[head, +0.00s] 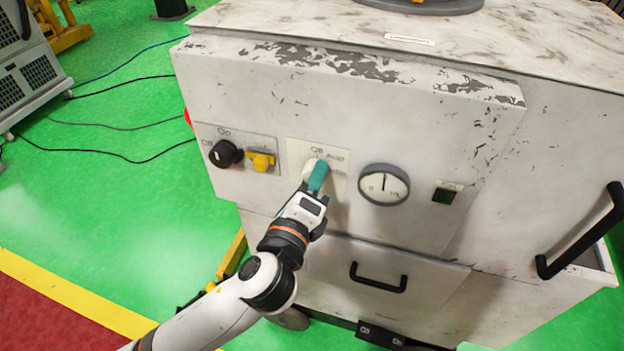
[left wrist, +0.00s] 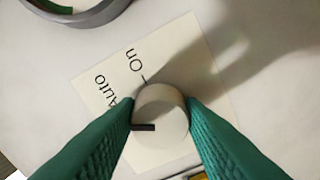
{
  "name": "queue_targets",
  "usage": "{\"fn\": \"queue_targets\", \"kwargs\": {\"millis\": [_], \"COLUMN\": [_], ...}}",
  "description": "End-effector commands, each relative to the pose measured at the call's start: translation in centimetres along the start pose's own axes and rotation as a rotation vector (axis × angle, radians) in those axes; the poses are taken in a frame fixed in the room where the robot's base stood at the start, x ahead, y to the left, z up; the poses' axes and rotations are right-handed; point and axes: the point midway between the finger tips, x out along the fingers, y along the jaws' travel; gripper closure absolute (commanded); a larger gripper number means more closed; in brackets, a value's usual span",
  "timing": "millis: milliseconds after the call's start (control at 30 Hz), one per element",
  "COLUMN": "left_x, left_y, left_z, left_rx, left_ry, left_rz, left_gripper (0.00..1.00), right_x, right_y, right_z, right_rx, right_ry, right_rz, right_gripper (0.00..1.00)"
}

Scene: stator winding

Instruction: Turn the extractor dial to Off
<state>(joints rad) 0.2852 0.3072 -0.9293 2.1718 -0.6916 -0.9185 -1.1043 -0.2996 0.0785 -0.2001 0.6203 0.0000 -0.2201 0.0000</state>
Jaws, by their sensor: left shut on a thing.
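The extractor dial (head: 308,167) is a pale round knob on a cream label plate (head: 299,150) on the cabinet front. My left gripper (head: 318,178) has its teal fingers on it. In the left wrist view the dial (left wrist: 165,112) sits between the two fingertips (left wrist: 160,110), which touch its sides. Its dark pointer mark faces left in that view. The printed words "On" and "Auto" show above and to the left of it there. The left finger covers the label below "Auto", so I cannot tell exactly which setting the pointer meets. My right gripper is out of view.
Left of the dial are a black knob (head: 224,153) and a yellow handle (head: 262,161). A drawer handle (head: 378,278) juts out below. Cables lie on the green floor at left.

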Motion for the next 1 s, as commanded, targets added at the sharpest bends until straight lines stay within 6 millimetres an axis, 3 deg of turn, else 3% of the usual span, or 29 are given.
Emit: {"fn": "queue_targets", "kwargs": {"millis": [500,1000], "left_x": [0.0,0.01], "left_y": [0.03,0.06], "left_z": [0.0,0.01], "left_rx": [-0.392,-0.498], "left_ry": [0.001,-0.001], "left_rz": [-0.002,-0.001], "left_gripper": [0.87,0.87], "right_x": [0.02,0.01], "right_y": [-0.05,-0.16], "right_z": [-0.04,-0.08], "right_rx": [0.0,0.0], "right_ry": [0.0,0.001], "right_rz": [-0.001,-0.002], "right_gripper": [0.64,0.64]}}
